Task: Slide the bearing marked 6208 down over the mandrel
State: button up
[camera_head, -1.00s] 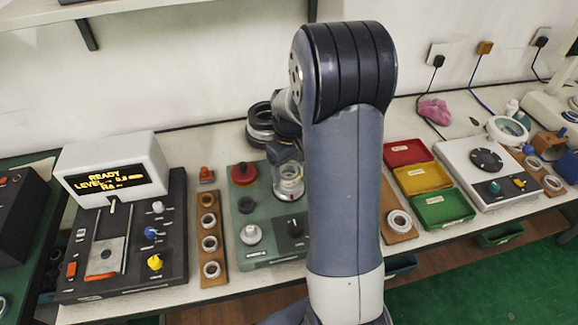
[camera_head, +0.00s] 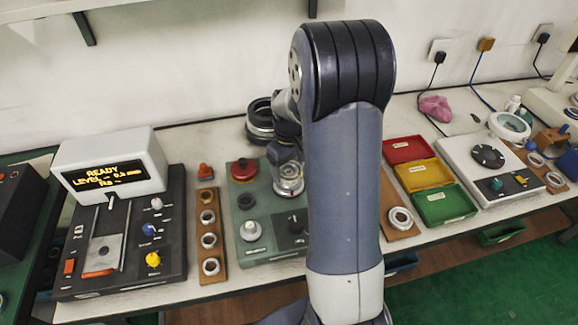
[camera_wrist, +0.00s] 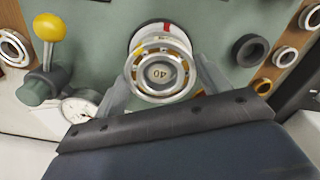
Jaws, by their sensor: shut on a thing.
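My gripper (camera_wrist: 163,84) is shut on a steel bearing ring (camera_wrist: 137,84), with one finger on each side of it. The number 6208 is not readable on it. The mandrel (camera_wrist: 160,73), with 40 on its top face, shows inside the ring's bore. The ring looks lined up with the mandrel, but how far down it sits is hard to tell. In the head view the bearing (camera_head: 290,187) is low at the green tester, under my gripper, partly hidden by the arm.
Red, yellow and green trays (camera_head: 446,206) stand to the right. A yellow-knobbed lever (camera_wrist: 48,30) stands near my gripper.

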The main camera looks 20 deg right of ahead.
jog(key=shift+f, duration=0.1)
jog(key=shift+f+b, duration=0.4)
jog(key=shift+f, duration=0.05)
jog(key=o, duration=1.4)
notch_tip(320, 180, up, 11)
jog(key=shift+b, duration=0.3)
jog(key=shift+f, duration=0.15)
